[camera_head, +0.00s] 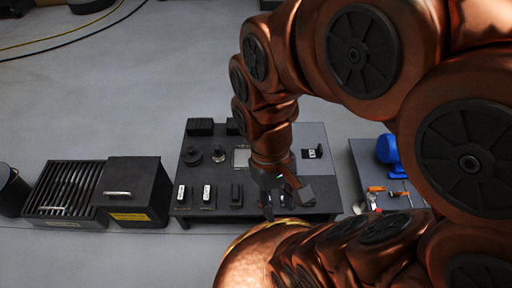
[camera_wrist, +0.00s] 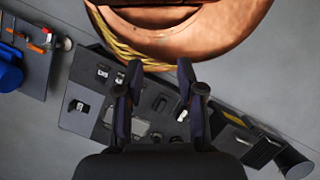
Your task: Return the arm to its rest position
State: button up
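My copper-coloured arm reaches over a low dark table (camera_head: 225,156) in the head view, with its wrist pointing down. My gripper (camera_head: 267,212) hangs by the table's near edge, partly hidden against dark surfaces. In the wrist view, my gripper (camera_wrist: 158,70) has its two dark fingers spread apart, with nothing held between them. My own copper base with a yellow braided band fills the top of that view, just beyond the fingertips. The gap between the fingertips and it cannot be judged exactly.
The table holds several small dark and white parts. A dark box (camera_head: 135,190) and a slatted bin (camera_head: 62,188) stand at left. A side table (camera_head: 372,153) at right carries a blue item (camera_head: 389,153) and orange-handled tools. Grey floor (camera_head: 110,105) behind is mostly clear.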

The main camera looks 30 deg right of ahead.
notch_tip(320, 180, up, 38)
jog(key=w+t+p, duration=0.1)
jog(key=t+p, duration=0.1)
jog(key=p, duration=3.4)
jog(key=shift+w+d+r, duration=0.15)
jog(key=shift+w, duration=0.15)
